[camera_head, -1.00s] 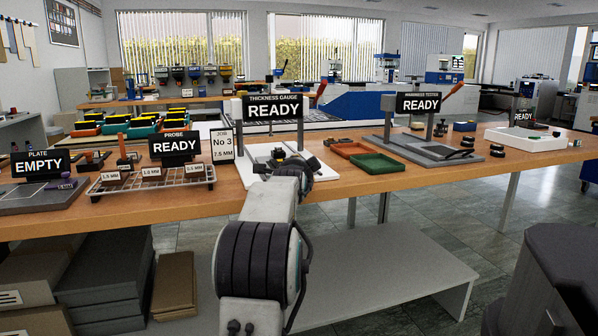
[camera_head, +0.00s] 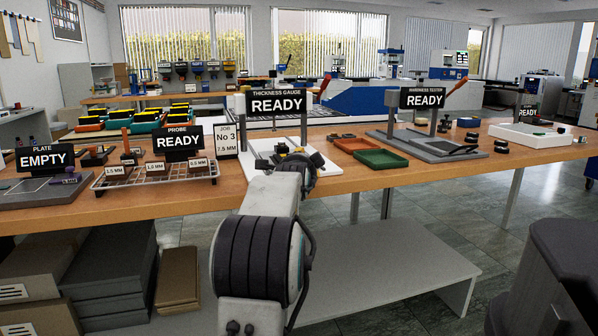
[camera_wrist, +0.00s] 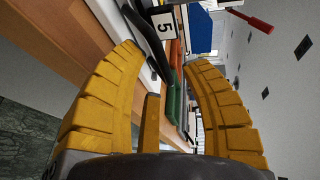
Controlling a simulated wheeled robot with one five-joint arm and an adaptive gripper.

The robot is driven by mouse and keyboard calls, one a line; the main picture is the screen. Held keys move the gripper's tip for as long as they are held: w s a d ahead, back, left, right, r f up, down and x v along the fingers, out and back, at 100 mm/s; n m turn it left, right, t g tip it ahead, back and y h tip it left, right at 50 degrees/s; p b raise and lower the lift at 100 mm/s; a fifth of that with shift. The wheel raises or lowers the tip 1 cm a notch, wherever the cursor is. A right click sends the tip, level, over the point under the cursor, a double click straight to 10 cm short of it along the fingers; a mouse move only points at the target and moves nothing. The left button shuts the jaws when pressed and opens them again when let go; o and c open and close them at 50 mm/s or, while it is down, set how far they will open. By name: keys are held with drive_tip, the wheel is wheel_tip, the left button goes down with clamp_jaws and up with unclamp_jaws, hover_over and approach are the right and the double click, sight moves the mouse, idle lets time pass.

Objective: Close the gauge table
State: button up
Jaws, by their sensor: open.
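The thickness gauge stands on the bench under a black READY sign (camera_head: 277,102), with a red-handled lever (camera_head: 325,84) beside the sign. Its white base (camera_head: 316,146) lies below, with small dark and yellow parts above it, partly hidden by my arm. My gripper (camera_head: 288,162) is at the front of this base, seen from behind in the head view. In the wrist view my gripper (camera_wrist: 165,57) has its yellow fingers spread and empty. A dark bar and a tag marked 5 (camera_wrist: 163,24) show beyond the fingers. I cannot tell whether the fingers touch anything.
An orange tray (camera_head: 355,144) and a green tray (camera_head: 381,159) lie right of the gauge. The hardness tester's grey base (camera_head: 420,148) stands farther right. A wire rack (camera_head: 130,181) with labelled blocks and a job card (camera_head: 226,140) stand to the left.

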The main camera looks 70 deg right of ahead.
drive_tip(key=v, duration=1)
drive_tip(key=shift+a, duration=0.15)
idle(0.5)
